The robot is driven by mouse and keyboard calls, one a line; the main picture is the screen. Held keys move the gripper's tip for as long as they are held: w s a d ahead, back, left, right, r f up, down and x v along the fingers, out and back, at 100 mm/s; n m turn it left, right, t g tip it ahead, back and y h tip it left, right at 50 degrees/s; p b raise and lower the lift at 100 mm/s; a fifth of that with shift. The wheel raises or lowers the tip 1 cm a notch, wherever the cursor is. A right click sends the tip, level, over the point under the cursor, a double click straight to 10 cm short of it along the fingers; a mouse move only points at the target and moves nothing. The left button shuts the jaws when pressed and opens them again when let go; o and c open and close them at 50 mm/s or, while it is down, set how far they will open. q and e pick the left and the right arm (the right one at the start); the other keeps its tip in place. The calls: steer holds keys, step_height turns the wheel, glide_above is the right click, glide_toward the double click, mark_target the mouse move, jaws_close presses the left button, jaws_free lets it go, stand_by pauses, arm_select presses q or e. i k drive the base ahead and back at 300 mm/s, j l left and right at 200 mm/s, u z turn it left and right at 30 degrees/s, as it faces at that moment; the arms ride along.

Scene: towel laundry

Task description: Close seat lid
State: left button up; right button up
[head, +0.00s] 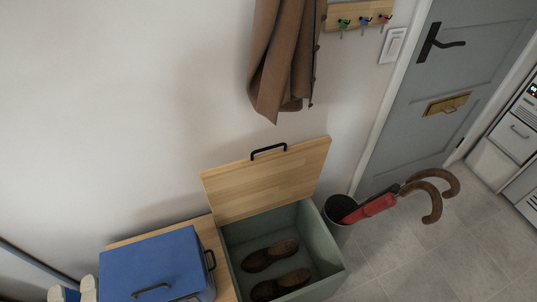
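The seat lid (268,182) is a light wooden panel with a black handle (268,151) on its upper edge. It stands raised, leaning back toward the wall, above a grey-green storage box (333,268). Neither of my grippers shows in the head view.
A blue box (163,262) with black handles sits on the wooden bench top (205,232) left of the open compartment. A bin (341,209) holding umbrellas (417,190) stands at the right. A brown coat (282,58) hangs above. Tiled floor lies clear before the grey door (440,95).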

mark_target(245, 188)
steer(key=k+j+u, duration=0.15)
steer(key=j, duration=0.25)
steer(key=j+u, duration=0.15)
steer(key=j, duration=0.3)
steer(key=k+j+u, duration=0.1)
steer(key=j, duration=0.35)
